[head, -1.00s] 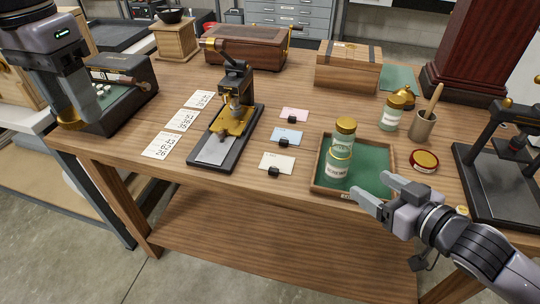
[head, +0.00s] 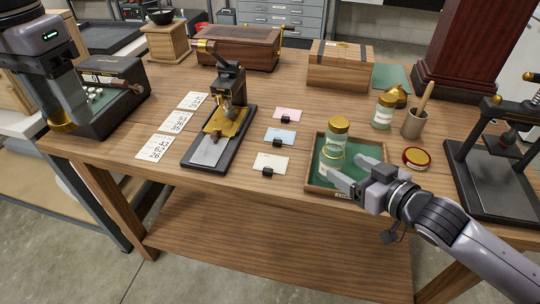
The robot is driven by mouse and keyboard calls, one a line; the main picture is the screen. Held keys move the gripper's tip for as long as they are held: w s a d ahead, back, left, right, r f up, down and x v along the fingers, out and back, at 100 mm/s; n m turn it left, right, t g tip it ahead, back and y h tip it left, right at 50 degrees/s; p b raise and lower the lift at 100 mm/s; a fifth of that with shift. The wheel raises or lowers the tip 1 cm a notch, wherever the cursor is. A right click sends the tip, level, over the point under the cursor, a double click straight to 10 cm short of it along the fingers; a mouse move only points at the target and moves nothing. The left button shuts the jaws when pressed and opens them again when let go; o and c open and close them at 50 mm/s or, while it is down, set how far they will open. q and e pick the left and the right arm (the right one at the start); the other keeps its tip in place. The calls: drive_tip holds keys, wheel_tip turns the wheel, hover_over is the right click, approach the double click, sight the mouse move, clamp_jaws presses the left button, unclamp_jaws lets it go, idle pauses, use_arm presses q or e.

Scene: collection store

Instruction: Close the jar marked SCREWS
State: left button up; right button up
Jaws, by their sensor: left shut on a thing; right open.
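Two glass jars stand close together in a green-lined wooden tray (head: 312,187). The front jar (head: 331,158) has a pale label, too small to read, and its top looks uncovered. The jar behind it has a gold lid (head: 338,122). My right gripper (head: 345,171) is open, its fingertips close to the front jar's lower right side; I cannot tell if they touch. My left gripper (head: 62,112), at the far left, is shut on a gold round piece (head: 60,126) that looks like a lid, largely hidden.
A black press (head: 495,165) stands at right. A stamping device (head: 222,130), cards (head: 271,163) and number sheets (head: 154,147) occupy the middle and left.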

sight(341, 162)
drive_tip(key=shift+w+a+f, duration=0.2)
drive_tip(key=shift+w+a, duration=0.15)
drive_tip(key=shift+w, duration=0.25)
use_arm(q)
drive_tip(key=shift+r, duration=0.25)
use_arm(e)
drive_tip(key=shift+x, duration=2.6)
drive_tip(key=shift+d, duration=0.15)
drive_tip(key=c, duration=0.9)
drive_tip(key=shift+r, duration=0.1)
use_arm(q)
drive_tip(key=shift+r+p, duration=0.7)
drive_tip(key=shift+p, duration=0.25)
use_arm(e)
wheel_tip(341, 162, up, 20)
drive_tip(key=shift+f, duration=0.1)
